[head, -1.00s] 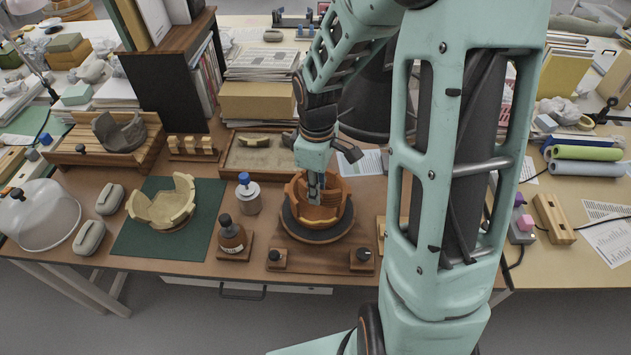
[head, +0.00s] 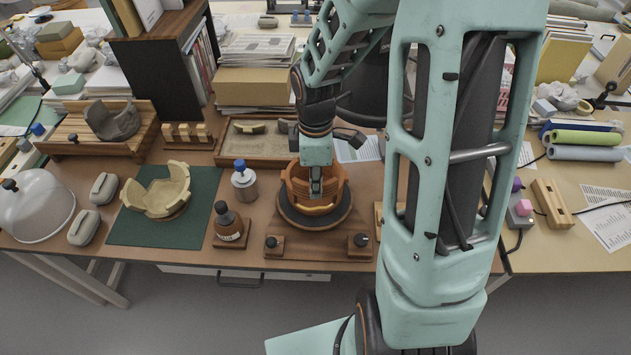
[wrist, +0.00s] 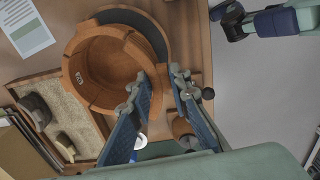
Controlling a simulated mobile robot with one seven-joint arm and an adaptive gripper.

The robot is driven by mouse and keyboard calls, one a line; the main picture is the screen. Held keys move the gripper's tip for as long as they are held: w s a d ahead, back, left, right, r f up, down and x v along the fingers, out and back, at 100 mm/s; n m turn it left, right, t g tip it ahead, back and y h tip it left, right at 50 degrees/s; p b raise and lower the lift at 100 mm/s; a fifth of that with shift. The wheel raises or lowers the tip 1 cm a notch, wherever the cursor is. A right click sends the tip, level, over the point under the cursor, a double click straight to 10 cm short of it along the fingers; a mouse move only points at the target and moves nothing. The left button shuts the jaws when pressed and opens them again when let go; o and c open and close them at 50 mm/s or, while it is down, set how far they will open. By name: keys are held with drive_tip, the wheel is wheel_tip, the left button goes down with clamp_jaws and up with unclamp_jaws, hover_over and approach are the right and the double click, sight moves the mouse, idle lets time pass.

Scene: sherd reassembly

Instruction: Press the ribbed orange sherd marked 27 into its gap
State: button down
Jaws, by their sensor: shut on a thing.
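An orange pot (head: 338,178) with a stepped, incomplete rim stands on a dark round turntable (head: 345,218). It fills the upper left of the wrist view (wrist: 92,60), with a small white mark inside its wall. My gripper (head: 315,190) points down at the near side of the pot. In the wrist view its two fingers (wrist: 164,84) are closed about an orange sherd (wrist: 161,78) at the pot's rim. The fingers cover much of the sherd, and its ribs and number cannot be read. I cannot tell whether it is seated in the gap.
A brown bottle (head: 229,225) and a blue-capped jar (head: 245,182) stand left of the turntable. A sand tray (head: 226,155) is behind. A cream pot (head: 160,195) sits on a green mat (head: 120,232). Small knobbed blocks (head: 360,246) flank the turntable's front.

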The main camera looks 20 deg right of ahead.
drive_tip(key=shift+f+b, duration=2.2)
drive_tip(key=shift+f, duration=0.5)
drive_tip(key=shift+w+d+f, duration=0.1)
drive_tip(key=shift+w+f, duration=0.15)
drive_tip(key=shift+w, duration=0.05)
drive_tip(key=shift+w+f, duration=0.1)
drive_tip(key=shift+w, duration=0.2)
drive_tip(key=shift+s+f, duration=0.1)
drive_tip(key=shift+f, duration=0.25)
idle(0.6)
drive_tip(key=c, duration=1.7)
unclamp_jaws()
wheel_tip(320, 180, up, 12)
